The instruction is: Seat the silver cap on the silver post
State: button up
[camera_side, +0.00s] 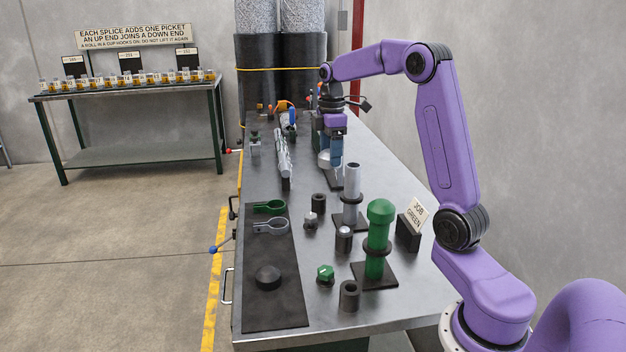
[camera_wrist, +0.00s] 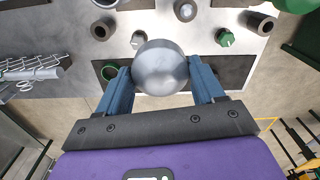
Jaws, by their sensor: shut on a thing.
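The silver cap (camera_side: 323,160), a rounded dome, is held between the blue fingers of my gripper (camera_side: 330,152). In the wrist view the cap (camera_wrist: 160,67) fills the space between both fingertips, and my gripper (camera_wrist: 161,74) is shut on it. The silver post (camera_side: 353,181) stands upright on a dark base plate with a dark collar around it, and its top is bare. The cap is behind and a little left of the post in the side view, apart from it. I cannot make out the post in the wrist view.
A green post (camera_side: 377,250) with a rounded green cap stands nearer, beside a "JOB GREEN" card (camera_side: 416,215). Dark sleeves and small nuts stand around the posts. A dark mat (camera_side: 262,312) carries green and silver ring clamps. A wire mesh roll (camera_side: 283,152) lies left of my gripper.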

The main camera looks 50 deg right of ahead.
jog(key=r+m, duration=0.1)
jog(key=r, duration=0.1)
send_over(353, 165)
jog(key=shift+a+f, duration=0.2)
jog(key=shift+a, duration=0.15)
jog(key=shift+s+d+m, duration=0.1)
jog(key=shift+d+m, duration=0.2)
jog(key=shift+d, duration=0.15)
jog(key=shift+f, duration=3.45)
jog(key=o, duration=1.1)
jog(key=shift+r, duration=0.1)
notch_tip(353, 165, up, 17)
jog(key=shift+r, duration=0.1)
